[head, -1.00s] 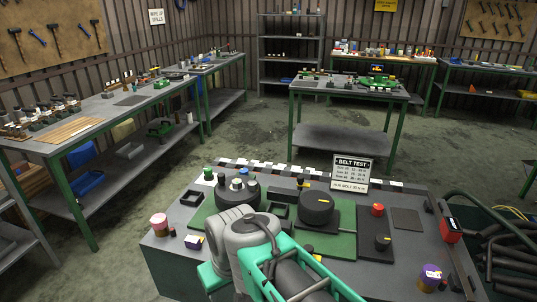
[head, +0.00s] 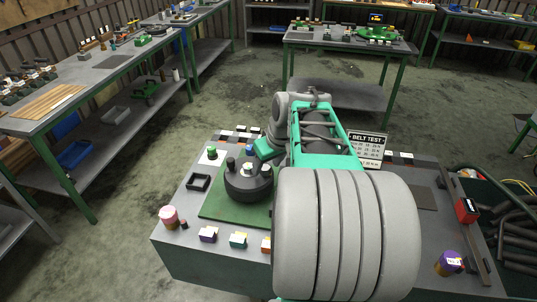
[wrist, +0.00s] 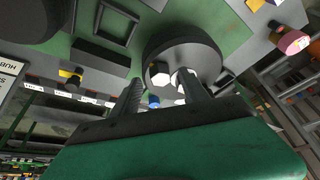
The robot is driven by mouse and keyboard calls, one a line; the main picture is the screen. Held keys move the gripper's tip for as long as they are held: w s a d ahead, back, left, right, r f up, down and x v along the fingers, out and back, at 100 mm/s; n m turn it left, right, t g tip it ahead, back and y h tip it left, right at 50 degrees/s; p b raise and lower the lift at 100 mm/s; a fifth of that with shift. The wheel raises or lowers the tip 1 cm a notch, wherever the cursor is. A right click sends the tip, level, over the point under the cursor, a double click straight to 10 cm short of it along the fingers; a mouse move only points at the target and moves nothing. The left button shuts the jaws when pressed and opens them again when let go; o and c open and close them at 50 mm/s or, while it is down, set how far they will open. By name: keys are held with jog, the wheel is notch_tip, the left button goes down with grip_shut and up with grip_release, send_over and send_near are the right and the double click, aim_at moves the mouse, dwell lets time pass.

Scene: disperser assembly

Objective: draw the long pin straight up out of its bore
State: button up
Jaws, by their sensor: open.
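A round dark hub (head: 247,184) sits on a green mat (head: 222,205) on the near bench, with a black peg and pale caps standing on it. In the wrist view the hub (wrist: 178,48) shows a dark knob, two white hex-shaped tops (wrist: 161,81) and a blue-tipped piece (wrist: 153,102) near its edge. I cannot tell which piece is the long pin. My gripper (wrist: 160,78) is open, its two fingers apart and reaching towards the hub's tops, with nothing seen gripped. In the head view its teal body is just behind and right of the hub; the fingertips are hidden.
A black square frame (head: 198,182) lies left of the hub. A pink-topped jar (head: 169,217) and several small coloured blocks (head: 238,241) stand along the front edge. A belt test sign (head: 367,149) stands behind. My arm covers the bench's middle right.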

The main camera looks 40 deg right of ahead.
jog(key=shift+w+f, duration=0.1)
jog(key=shift+f, duration=0.3)
jog(key=shift+c, duration=0.2)
grip_shut()
jog(key=shift+r, duration=0.15)
